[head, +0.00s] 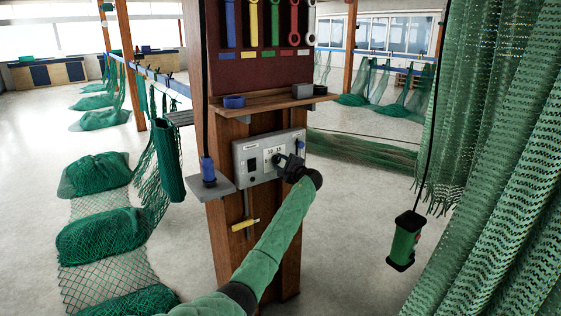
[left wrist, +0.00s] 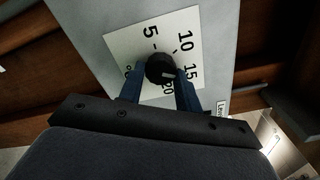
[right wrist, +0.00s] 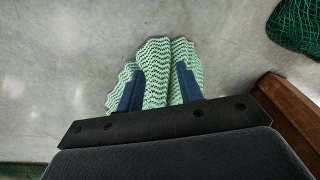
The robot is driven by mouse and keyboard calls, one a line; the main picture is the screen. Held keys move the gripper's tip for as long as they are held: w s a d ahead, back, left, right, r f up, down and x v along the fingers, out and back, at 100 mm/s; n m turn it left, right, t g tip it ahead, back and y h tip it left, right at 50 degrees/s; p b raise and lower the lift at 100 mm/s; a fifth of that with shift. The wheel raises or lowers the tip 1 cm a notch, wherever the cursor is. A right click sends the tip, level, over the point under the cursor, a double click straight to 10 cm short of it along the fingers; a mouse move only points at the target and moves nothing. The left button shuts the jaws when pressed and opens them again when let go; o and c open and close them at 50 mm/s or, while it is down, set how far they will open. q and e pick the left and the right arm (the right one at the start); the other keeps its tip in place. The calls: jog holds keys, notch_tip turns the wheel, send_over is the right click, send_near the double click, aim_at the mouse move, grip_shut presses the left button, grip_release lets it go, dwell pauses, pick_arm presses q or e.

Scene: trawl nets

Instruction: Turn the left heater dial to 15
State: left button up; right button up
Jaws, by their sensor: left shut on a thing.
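The grey heater box (head: 240,150) is mounted on the wooden post, with a white scale plate showing its numbers. In the left wrist view, a round black dial (left wrist: 160,68) sits on the white scale plate (left wrist: 120,44), marked 0 to 20. Its pale pointer line faces right, at about the 15. My left gripper (head: 281,161) is at the box; its blue fingers (left wrist: 157,84) are shut on the dial, one on each side.
A shelf (head: 262,104) with a blue roll juts out above the box. A small grey ledge (head: 222,189) and a yellow-handled tool (head: 245,225) are below left. Green netting (head: 500,130) hangs at right, beside a green hanging control (head: 405,240).

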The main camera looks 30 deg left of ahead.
pick_arm(q)
jog(key=shift+d, duration=0.1)
pick_arm(e)
jog(key=shift+f, duration=0.55)
pick_arm(q)
jog(key=o, duration=1)
jog(key=shift+c, duration=0.2)
pick_arm(e)
jog(key=shift+w, duration=0.1)
pick_arm(q)
jog(key=shift+s+d+f, duration=0.1)
jog(key=shift+d+f, duration=0.05)
jog(key=shift+d, duration=0.25)
jog(key=b+v, duration=0.2)
jog(key=v, duration=0.5)
pick_arm(e)
notch_tip(320, 180, up, 10)
jog(key=s, duration=0.1)
jog(key=shift+s+f, duration=0.15)
jog(key=shift+f, duration=0.05)
